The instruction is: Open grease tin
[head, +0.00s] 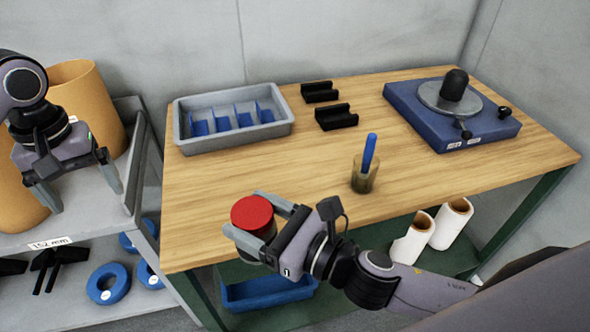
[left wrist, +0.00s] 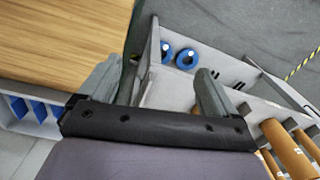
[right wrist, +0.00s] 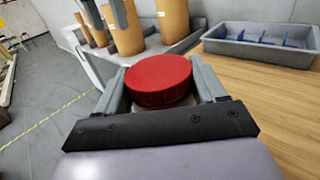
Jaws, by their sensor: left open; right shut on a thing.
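The grease tin has a round red lid (head: 252,213) on top. My right gripper (head: 262,228) is shut on the tin, with one finger on each side below the lid. In the right wrist view the red lid (right wrist: 159,80) sits between the fingers, with a strip of the pale tin body (right wrist: 165,112) under it. The lid is on the tin, and the tin looks roughly upright at the table's front left edge. My left gripper (head: 80,190) is open and empty at the left, over the grey shelf, apart from the tin.
The wooden table (head: 300,175) holds a grey divided tray (head: 180,135), two black holders (head: 337,117), a cup with a blue-handled tool (head: 364,172) and a blue turntable base (head: 430,115). The grey shelf (head: 95,225) carries large brown rolls (head: 88,100). The table's middle is clear.

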